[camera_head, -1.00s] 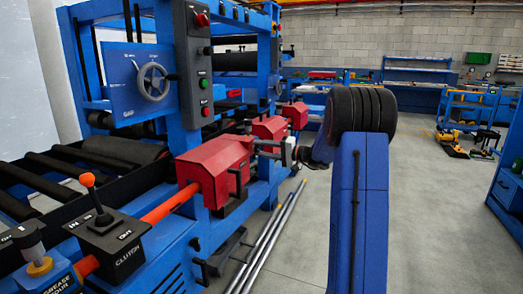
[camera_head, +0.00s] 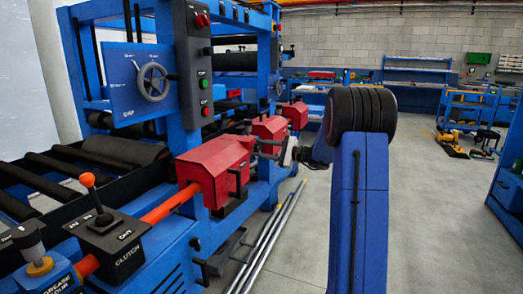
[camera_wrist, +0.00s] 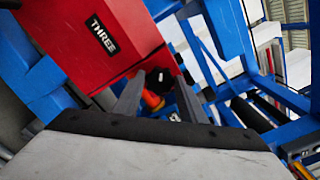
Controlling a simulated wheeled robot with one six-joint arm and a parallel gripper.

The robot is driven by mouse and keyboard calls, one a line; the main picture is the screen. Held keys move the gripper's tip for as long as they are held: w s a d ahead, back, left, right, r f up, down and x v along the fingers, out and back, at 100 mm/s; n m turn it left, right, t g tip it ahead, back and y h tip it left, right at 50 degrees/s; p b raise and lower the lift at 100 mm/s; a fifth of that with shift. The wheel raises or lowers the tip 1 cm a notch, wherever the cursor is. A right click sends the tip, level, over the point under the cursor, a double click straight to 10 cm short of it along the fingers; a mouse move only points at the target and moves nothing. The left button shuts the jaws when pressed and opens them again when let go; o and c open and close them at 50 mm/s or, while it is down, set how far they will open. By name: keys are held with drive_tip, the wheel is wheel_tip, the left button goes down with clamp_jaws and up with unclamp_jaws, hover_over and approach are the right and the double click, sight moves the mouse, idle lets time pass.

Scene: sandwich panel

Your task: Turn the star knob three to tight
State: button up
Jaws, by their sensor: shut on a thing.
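In the wrist view, the red housing labelled THREE (camera_wrist: 97,35) fills the upper left. A dark knob (camera_wrist: 157,79), which I take for star knob three, is between the fingers of my gripper (camera_wrist: 160,84), beside the housing's lower right edge. My gripper is shut on it. The knob's star shape and any tightness mark cannot be made out. In the head view my gripper (camera_head: 289,152) is at the right side of the row of red housings, and the knob is too small or hidden there.
Nearer red housings (camera_head: 215,170) stand along the blue machine, with an orange shaft (camera_head: 172,204) leading to them. A clutch lever (camera_head: 95,200) is at lower left. Long metal rods (camera_head: 268,240) lie along the machine's foot. The floor to the right (camera_head: 425,220) is open.

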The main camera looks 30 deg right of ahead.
drive_tip(key=m, duration=0.5)
drive_tip(key=shift+m, duration=0.3)
drive_tip(key=shift+f+m, duration=0.1)
drive_tip(key=shift+m, duration=2.2)
drive_tip(key=o, duration=1)
drive_tip(key=shift+s+d, duration=0.1)
drive_tip(key=v, duration=1.7)
drive_tip(key=shift+s+d, duration=0.1)
